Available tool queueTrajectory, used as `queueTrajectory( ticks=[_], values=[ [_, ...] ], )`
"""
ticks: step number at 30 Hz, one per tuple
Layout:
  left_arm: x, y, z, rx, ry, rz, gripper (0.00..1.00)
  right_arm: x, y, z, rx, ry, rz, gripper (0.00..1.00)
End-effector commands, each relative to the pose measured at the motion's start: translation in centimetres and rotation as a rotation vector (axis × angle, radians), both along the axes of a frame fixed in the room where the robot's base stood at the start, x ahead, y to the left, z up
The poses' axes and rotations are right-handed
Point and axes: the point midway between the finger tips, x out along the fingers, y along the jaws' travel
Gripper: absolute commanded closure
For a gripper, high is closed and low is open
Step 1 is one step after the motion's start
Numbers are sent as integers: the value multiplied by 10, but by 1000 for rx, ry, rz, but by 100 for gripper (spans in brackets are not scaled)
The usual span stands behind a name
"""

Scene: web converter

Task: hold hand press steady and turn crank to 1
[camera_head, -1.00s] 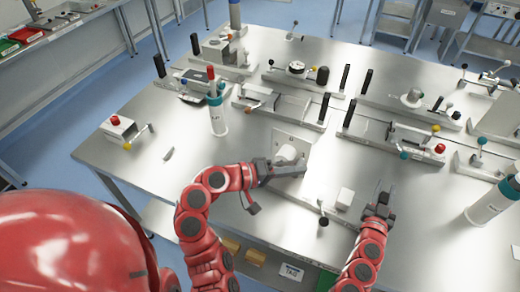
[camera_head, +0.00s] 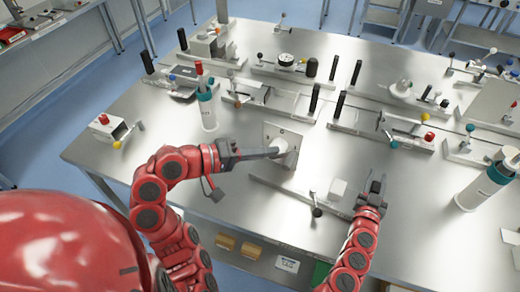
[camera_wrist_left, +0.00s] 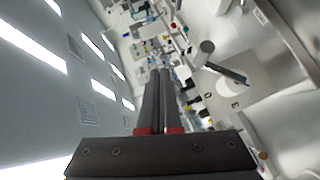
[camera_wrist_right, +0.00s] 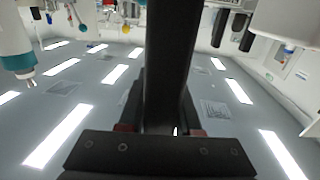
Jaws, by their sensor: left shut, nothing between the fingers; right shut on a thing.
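An upright square plate (camera_head: 270,134) with a white cylinder (camera_head: 285,146) stands near the table's front middle, on a low base with a small lever (camera_head: 316,208). The left wrist view shows the cylinder (camera_wrist_left: 205,47) and a dark rod (camera_wrist_left: 226,73) right of the fingers. My right gripper (camera_head: 376,182), right of a white block (camera_head: 338,188), is shut on a dark part that I cannot identify.
A white bottle with a teal band (camera_head: 208,110) stands behind my left arm. Another bottle (camera_head: 482,188) stands at right. A red-button box (camera_head: 107,127) is at left. Several fixtures with black handles fill the back. The front left tabletop is bare.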

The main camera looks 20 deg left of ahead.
Motion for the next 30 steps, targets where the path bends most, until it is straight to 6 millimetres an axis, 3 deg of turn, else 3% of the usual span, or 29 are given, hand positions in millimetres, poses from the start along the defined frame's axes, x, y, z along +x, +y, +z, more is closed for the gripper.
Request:
queueTrajectory(
  ticks=[6, 10, 22, 26, 30],
  values=[
    [-21, 16, 20, 2, -2, 3, 100, -2, 2, -7, -2, 11, 5, 100],
    [-25, 22, 20, -3, 3, 0, 100, -1, 3, -7, -2, 11, 5, 100],
    [-12, 100, -42, -62, 18, -2, 100, -1, 2, -6, -2, 10, 5, 100],
    [-11, 109, -52, -74, 14, 0, 100, -1, 2, -6, -2, 10, 5, 100],
    [-3, 100, -57, -74, 12, -1, 100, -1, 3, -6, -2, 10, 5, 100]
  ],
)
